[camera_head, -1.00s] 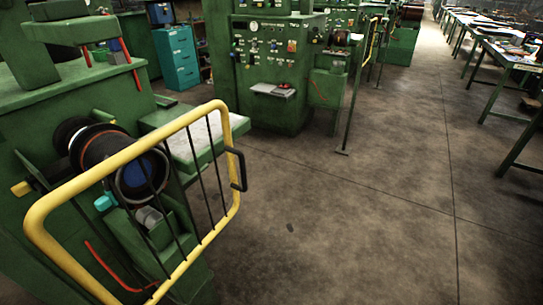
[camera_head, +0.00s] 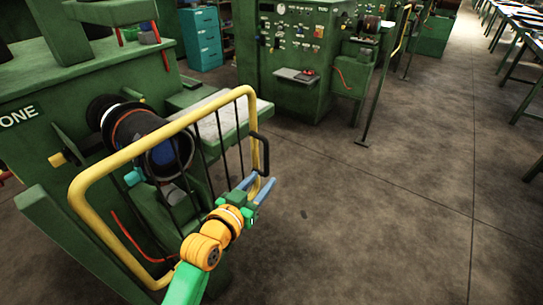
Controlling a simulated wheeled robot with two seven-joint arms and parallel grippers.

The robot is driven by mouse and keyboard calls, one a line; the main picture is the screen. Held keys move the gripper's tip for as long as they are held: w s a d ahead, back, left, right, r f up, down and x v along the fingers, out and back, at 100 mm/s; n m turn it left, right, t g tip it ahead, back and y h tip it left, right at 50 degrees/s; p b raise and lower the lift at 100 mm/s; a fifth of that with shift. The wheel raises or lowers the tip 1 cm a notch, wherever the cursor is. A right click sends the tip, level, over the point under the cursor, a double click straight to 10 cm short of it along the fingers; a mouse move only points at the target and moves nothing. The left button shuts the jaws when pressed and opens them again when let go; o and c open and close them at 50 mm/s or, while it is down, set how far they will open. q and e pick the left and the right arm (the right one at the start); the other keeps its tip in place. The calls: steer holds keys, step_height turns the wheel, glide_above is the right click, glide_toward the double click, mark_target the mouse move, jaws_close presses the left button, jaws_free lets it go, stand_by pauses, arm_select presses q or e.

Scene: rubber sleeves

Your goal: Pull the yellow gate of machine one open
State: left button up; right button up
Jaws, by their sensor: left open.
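The yellow gate (camera_head: 172,142) of machine one is a tubular frame with dark bars, standing in front of the green machine (camera_head: 60,90), which is marked "ONE". Its black handle (camera_head: 265,156) is on the right upright of the frame. My left gripper (camera_head: 264,188) has blue fingers and is open, just below the handle, with its fingers pointing up and right. It looks empty; I cannot tell whether a finger touches the gate. My left arm comes up from the bottom and hides part of the gate's lower bars. My right gripper is out of view.
A dark roller (camera_head: 150,140) sits behind the gate on machine one. A second green machine (camera_head: 290,50) with a control panel stands behind. A teal cabinet (camera_head: 200,40) is at the back. The concrete floor (camera_head: 400,210) to the right is clear, with work tables (camera_head: 525,85) beyond.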

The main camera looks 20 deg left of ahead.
mark_target(265, 158)
arm_select(q)
steer(key=shift+t, duration=0.9)
steer(key=w+r, duration=0.1)
steer(key=w, duration=0.1)
steer(key=w+r, duration=0.1)
steer(key=w, duration=0.2)
steer(key=w+r, duration=0.2)
steer(key=shift+w+d, duration=0.1)
steer(key=shift+w, duration=0.15)
steer(key=shift+w+d, duration=0.1)
steer(key=shift+w, duration=0.5)
jaws_close()
steer(key=shift+f, duration=0.1)
